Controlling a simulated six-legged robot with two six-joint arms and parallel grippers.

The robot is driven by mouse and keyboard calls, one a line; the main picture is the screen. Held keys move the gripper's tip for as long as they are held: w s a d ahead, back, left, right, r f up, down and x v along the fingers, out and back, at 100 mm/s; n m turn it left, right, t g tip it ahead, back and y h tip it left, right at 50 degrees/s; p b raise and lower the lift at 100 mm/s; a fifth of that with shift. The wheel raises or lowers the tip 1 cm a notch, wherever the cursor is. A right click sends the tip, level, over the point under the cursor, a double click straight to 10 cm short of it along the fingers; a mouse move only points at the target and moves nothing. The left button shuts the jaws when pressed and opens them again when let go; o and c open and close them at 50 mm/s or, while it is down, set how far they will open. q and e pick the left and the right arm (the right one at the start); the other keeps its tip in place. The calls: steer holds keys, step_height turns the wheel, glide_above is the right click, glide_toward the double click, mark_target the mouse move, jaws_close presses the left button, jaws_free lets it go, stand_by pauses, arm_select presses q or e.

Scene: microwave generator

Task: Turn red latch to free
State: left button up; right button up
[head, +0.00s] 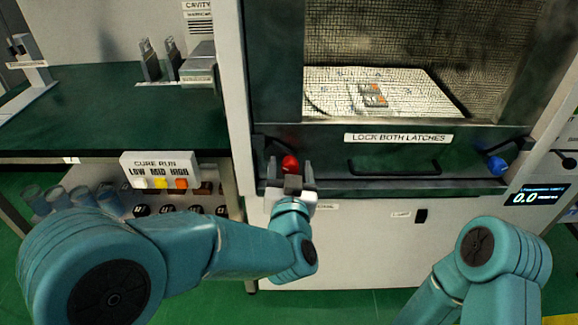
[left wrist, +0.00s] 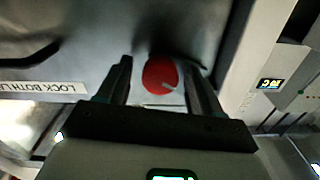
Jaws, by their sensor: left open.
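The red latch (head: 290,164) is a round red knob at the lower left of the dark cabinet door. In the left wrist view the red latch (left wrist: 160,75) lies between the two fingers, with gaps on both sides. My left gripper (head: 289,172) is open and in front of the red latch, pointing at it; its fingers also show in the left wrist view (left wrist: 160,82). Whether the fingers reach past the knob's face I cannot tell. My right gripper is out of view; only part of my right arm shows at the lower right.
A blue latch (head: 497,165) sits at the door's lower right. A dark handle (head: 394,167) lies between the latches, under a "LOCK BOTH LATCHES" label (head: 395,138). A button box (head: 160,170) marked LOW, MID, HIGH is to the left. A display (head: 538,195) reads 0.0.

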arm_select(q)
steer(key=shift+s+r, duration=0.1)
steer(key=shift+s, duration=0.05)
steer(key=c, duration=1.1)
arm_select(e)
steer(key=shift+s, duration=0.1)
